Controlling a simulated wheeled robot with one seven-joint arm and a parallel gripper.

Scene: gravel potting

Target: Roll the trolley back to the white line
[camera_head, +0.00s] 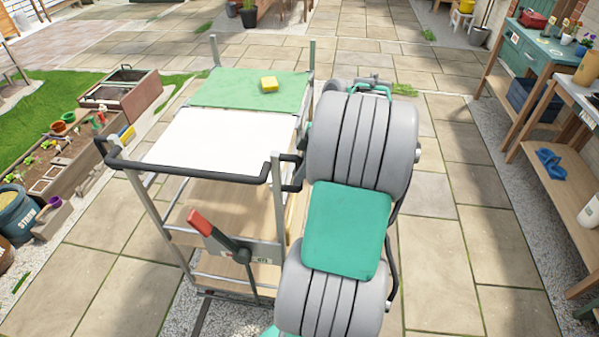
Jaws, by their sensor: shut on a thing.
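The trolley (187,216) stands upright in the left middle, with metal posts, wooden lower shelves and a black push handle (190,171) on its near side. Its top is white nearby and has a green mat (235,91) farther back. A red-tipped lever (203,224) sits on the near side. My arm covers much of the middle and hides most of my gripper. Only dark parts of my gripper (293,172) show, at the right end of the handle and shut on it. I cannot make out a white line on the floor.
A raised planter bed (65,165) and a blue tub (17,214) stand left. Workbenches (530,60) line the right side. Paving is clear behind the trolley and between my arm and the benches; gravel shows under the trolley.

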